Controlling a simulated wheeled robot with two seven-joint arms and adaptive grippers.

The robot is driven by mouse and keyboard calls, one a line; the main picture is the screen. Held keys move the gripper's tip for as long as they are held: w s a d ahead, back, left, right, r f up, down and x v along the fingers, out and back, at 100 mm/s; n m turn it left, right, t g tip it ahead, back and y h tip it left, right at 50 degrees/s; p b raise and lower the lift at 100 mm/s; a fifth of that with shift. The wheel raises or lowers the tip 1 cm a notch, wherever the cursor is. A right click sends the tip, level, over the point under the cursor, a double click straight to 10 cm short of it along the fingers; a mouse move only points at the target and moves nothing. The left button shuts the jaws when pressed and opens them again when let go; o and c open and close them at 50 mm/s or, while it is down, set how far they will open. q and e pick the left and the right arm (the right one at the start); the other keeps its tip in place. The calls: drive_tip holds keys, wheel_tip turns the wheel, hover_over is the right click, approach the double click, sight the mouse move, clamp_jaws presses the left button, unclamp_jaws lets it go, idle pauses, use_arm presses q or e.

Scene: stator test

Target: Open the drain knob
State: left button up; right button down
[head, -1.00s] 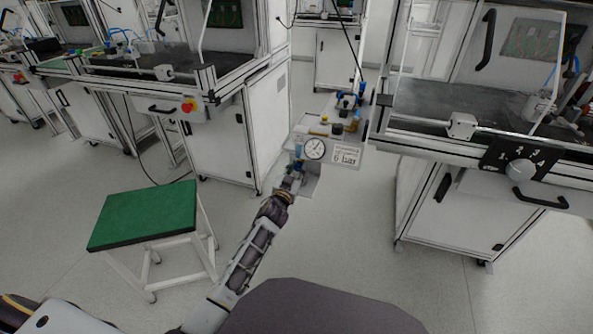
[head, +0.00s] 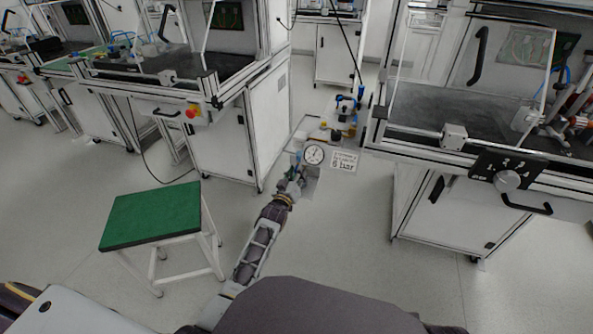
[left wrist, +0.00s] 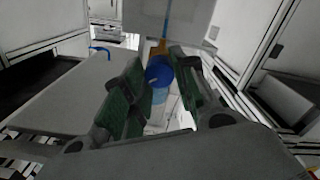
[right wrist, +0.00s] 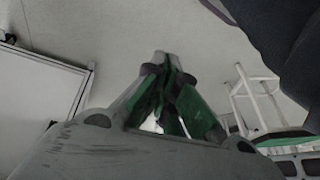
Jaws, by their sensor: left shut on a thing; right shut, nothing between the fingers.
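The drain knob (left wrist: 158,76) is a round blue piece, seen in the left wrist view between the green-padded fingers of my left gripper (left wrist: 160,92). An orange-brown stem rises just beyond it. In the head view my left gripper (head: 291,183) reaches the underside of the small panel, just below the round white gauge (head: 314,155), and mostly hides the knob there. The left gripper is shut on the knob; how far the knob is turned cannot be told. My right gripper (right wrist: 164,62) shows in the right wrist view, shut and empty above the floor.
A sign (head: 344,161) reading 6 bar stands beside the gauge. A green-topped stool (head: 152,214) stands to the left. The floor (head: 350,245) right of the arm is clear.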

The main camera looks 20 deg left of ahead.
use_arm(q)
drive_tip(key=n+p, duration=0.4)
drive_tip(key=n, duration=0.5)
drive_tip(key=shift+a, duration=0.1)
use_arm(e)
drive_tip(key=shift+s+d+f+g+h, duration=0.2)
drive_tip(key=shift+d+f+g, duration=0.2)
drive_tip(key=shift+f, duration=0.25)
drive_tip(key=shift+s+d+f+g+h, duration=0.1)
drive_tip(key=shift+d+f+g+h, duration=0.1)
drive_tip(key=shift+d+f+g, duration=0.3)
use_arm(q)
drive_tip(key=shift+f+n, duration=0.1)
drive_tip(key=shift+n, duration=0.2)
use_arm(e)
drive_tip(key=shift+a+f, duration=0.1)
drive_tip(key=shift+f, duration=0.1)
use_arm(q)
drive_tip(key=o, duration=1)
use_arm(e)
drive_tip(key=shift+r, duration=0.1)
drive_tip(key=shift+w+t, duration=0.1)
drive_tip(key=shift+t, duration=0.2)
use_arm(q)
drive_tip(key=shift+s, duration=0.15)
